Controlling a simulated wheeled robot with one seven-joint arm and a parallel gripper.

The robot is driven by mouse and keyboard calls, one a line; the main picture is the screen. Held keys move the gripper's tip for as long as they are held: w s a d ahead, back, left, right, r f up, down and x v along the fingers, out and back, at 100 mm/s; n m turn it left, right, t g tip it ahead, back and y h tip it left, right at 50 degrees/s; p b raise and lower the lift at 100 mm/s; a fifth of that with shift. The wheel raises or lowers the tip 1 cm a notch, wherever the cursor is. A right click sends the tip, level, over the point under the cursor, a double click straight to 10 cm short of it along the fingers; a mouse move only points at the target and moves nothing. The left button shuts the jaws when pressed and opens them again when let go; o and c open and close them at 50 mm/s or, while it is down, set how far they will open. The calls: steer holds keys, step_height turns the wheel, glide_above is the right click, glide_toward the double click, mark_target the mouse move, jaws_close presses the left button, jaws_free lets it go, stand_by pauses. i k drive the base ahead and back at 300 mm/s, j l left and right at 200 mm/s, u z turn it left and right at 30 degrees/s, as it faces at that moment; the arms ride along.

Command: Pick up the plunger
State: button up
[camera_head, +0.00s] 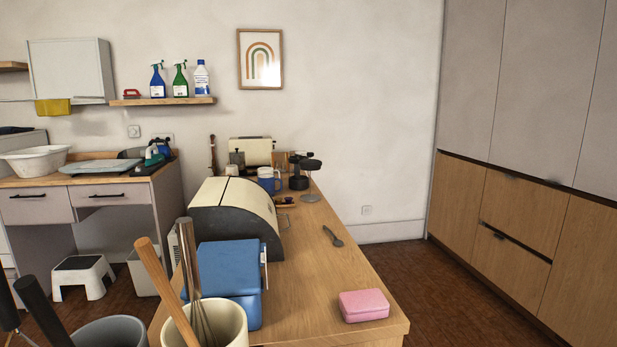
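I cannot identify a plunger for certain in the head view. A wooden handle (160,280) leans in a cream pot (235,325) at the bottom, beside a whisk (196,285); the lower end of the handle is hidden inside the pot. Dark handles (40,305) rise at the bottom left, next to a grey container (112,332); what they belong to is cut off by the frame. My gripper is not in view.
A wooden counter (315,270) holds a blue box (228,265), a bread bin (238,210), a dark spoon (334,236) and a pink box (363,305). A white step stool (84,271) stands at the left. Floor (460,290) is clear between counter and right-hand cabinets (520,215).

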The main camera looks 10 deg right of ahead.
mark_target(310, 165)
steer(key=z, duration=0.35)
steer(key=i+l+z, duration=0.1)
steer(key=i+z, duration=0.15)
steer(key=i, duration=0.2)
steer(key=i+z, duration=0.3)
steer(key=i, duration=1.4)
steer(key=i+l+u, duration=0.1)
steer(key=i, duration=1.3)
steer(key=i+l, duration=0.15)
steer(key=i, duration=1.2)
steer(key=u, duration=0.45)
steer(key=i+u, duration=0.15)
steer(key=u, duration=0.3)
steer(key=l+u, duration=0.1)
steer(key=u, duration=0.35)
steer(key=i+l+u, duration=0.1)
steer(key=u, duration=0.35)
